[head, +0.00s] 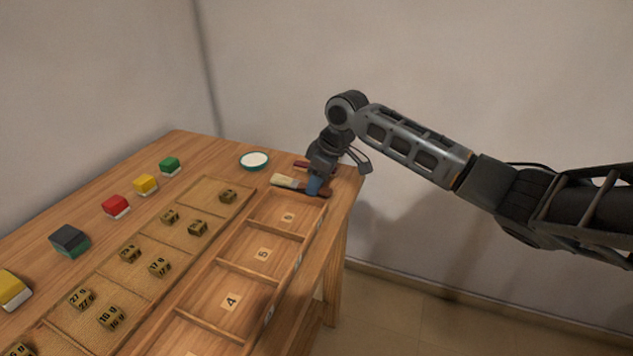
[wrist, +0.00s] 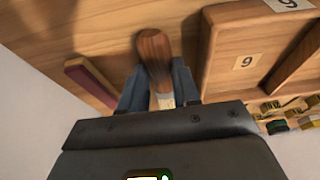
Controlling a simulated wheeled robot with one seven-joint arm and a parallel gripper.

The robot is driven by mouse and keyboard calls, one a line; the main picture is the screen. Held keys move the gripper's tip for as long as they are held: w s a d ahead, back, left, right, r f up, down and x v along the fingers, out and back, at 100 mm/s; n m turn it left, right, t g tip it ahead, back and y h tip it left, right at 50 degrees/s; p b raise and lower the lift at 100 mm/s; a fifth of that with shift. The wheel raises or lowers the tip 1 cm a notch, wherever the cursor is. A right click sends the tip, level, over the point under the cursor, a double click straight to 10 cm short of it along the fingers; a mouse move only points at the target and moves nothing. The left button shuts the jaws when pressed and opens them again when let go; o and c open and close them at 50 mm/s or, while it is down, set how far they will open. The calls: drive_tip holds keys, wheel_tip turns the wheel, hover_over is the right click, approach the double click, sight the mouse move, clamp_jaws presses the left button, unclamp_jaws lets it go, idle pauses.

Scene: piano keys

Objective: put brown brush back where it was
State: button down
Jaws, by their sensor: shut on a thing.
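The brown brush (head: 287,181) has pale bristles and a brown handle. In the head view it lies level at the far right end of the table, bristles to the left. Its handle (wrist: 153,48) shows in the wrist view between the blue fingers. My gripper (head: 315,185) is shut on the brush; it also shows in the wrist view (wrist: 158,90). The brush is at or just above the tabletop; I cannot tell if it touches. Part of it is hidden by the fingers.
A dark red bar-like thing (wrist: 92,84) lies beside the brush. A white-filled bowl (head: 254,160) stands to the left. A numbered wooden tray (head: 262,226) and a tray of brass-coloured cubes (head: 200,190) are in front. Several coloured blocks line the left, including a green one (head: 169,166).

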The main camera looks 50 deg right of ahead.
drive_tip(key=c, duration=0.8)
unclamp_jaws()
drive_tip(key=shift+r, duration=0.1)
drive_tip(key=v, duration=1.2)
